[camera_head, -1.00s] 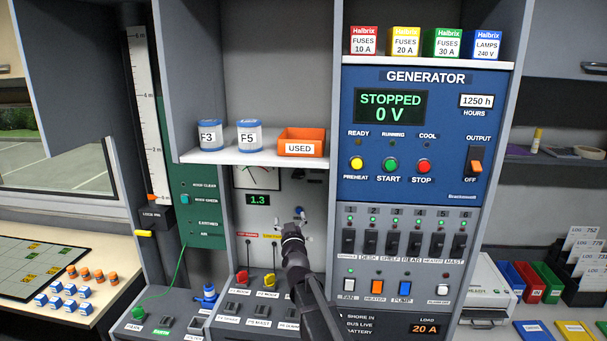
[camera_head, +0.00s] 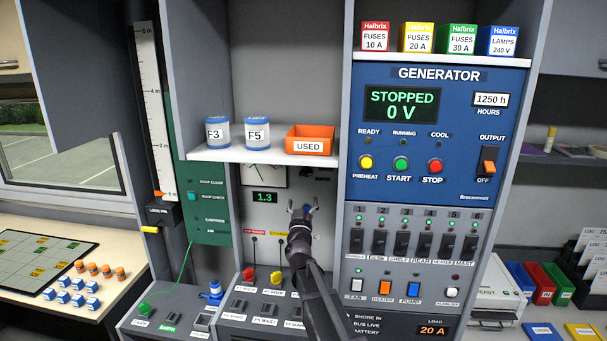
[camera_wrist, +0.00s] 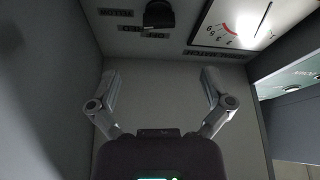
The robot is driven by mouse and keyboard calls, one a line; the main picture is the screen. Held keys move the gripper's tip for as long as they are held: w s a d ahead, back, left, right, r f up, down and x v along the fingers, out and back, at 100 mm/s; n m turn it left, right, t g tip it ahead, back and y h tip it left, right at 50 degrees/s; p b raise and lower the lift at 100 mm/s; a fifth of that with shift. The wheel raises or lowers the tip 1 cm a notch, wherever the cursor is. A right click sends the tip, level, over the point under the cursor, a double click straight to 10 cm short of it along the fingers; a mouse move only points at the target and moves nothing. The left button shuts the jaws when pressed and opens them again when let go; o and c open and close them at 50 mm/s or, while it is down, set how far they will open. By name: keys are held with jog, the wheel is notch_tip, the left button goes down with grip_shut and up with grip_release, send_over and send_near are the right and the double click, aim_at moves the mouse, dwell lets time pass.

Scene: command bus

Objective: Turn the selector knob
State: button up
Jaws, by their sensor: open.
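The black selector knob (camera_wrist: 158,15) shows at the top of the wrist view, on a grey panel with small labels around it. In the head view a small dark shape right of the gauge, under the shelf, appears to be the same knob (camera_head: 322,179), but it is too small to read. My gripper (camera_head: 303,211) is in front of the panel, below the knob. In the wrist view its two fingers (camera_wrist: 160,82) are spread apart with nothing between them. The knob lies beyond the fingertips, apart from them. Its pointer setting cannot be read.
The gauge (camera_wrist: 240,22) sits beside the knob. Above is a shelf (camera_head: 265,155) with two jars and an orange USED bin (camera_head: 310,138). The generator panel (camera_head: 435,130) stands on the right. Red and yellow plugs (camera_head: 275,278) stand on the console below.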

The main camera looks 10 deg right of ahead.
aim_at(305, 172)
jog(key=p+x, duration=0.4)
jog(key=x, duration=0.9)
jog(key=shift+p, duration=0.3)
jog(key=shift+c, duration=0.2)
jog(key=c, duration=1.1)
jog(key=shift+a+f, duration=0.1)
jog(key=shift+a, duration=0.05)
jog(key=shift+o, duration=0.2)
